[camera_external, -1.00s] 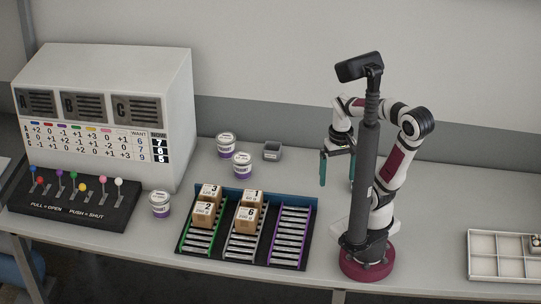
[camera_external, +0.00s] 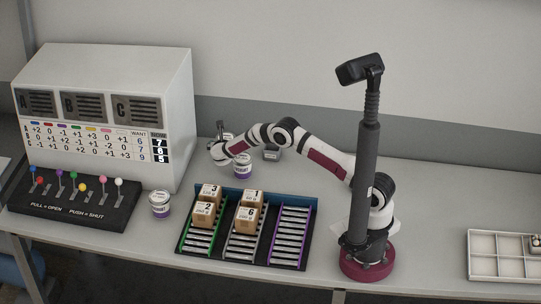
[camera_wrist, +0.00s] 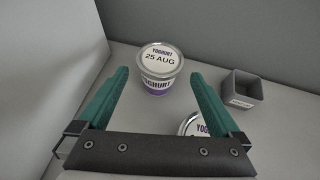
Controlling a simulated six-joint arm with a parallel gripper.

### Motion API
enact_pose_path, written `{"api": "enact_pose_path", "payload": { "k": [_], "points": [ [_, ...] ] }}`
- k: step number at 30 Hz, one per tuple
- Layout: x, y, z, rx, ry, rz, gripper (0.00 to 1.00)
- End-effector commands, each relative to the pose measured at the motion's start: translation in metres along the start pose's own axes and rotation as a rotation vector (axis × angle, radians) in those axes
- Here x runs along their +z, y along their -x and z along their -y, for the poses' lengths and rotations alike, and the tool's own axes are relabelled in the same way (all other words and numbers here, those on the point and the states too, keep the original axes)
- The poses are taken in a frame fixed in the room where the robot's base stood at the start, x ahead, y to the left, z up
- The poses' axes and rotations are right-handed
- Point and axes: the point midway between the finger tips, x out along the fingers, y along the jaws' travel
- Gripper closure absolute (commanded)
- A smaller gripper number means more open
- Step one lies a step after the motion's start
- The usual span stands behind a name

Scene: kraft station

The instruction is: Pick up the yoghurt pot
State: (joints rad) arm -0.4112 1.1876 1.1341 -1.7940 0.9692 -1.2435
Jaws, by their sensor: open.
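A yoghurt pot with a white lid reading 25 AUG (camera_wrist: 160,60) stands upright in the wrist view, just beyond and between my fingertips. My gripper (camera_wrist: 160,73) is open, its two green fingers spread either side of the pot's near part, with nothing held. A second yoghurt pot (camera_external: 243,168) stands under my forearm; in the wrist view it is partly hidden behind the gripper's dark bar (camera_wrist: 192,125). A third yoghurt pot (camera_external: 160,205) stands by the lever panel. In the external view my wrist mostly hides the 25 AUG pot.
A small grey square cup (camera_wrist: 242,90) stands right of the pot. The white machine (camera_external: 185,110) and its lever panel (camera_external: 100,215) are at left. A rack (camera_external: 293,225) with several numbered boxes is in front. A white divided tray (camera_external: 483,245) is at far right.

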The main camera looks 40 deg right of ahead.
Motion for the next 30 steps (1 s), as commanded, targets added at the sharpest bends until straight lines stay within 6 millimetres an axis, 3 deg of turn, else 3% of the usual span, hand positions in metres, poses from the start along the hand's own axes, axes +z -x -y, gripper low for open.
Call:
{"api": "enact_pose_path", "payload": {
  "k": [10, 19, 30],
  "points": [
    [0.003, -0.057, 0.0, -0.003, -0.004, -0.001, 0.0],
    [0.004, -0.066, 0.0, -0.002, -0.004, -0.001, 0.0],
    [0.004, -0.066, 0.0, -0.002, -0.004, -0.001, 0.65]
  ]
}}
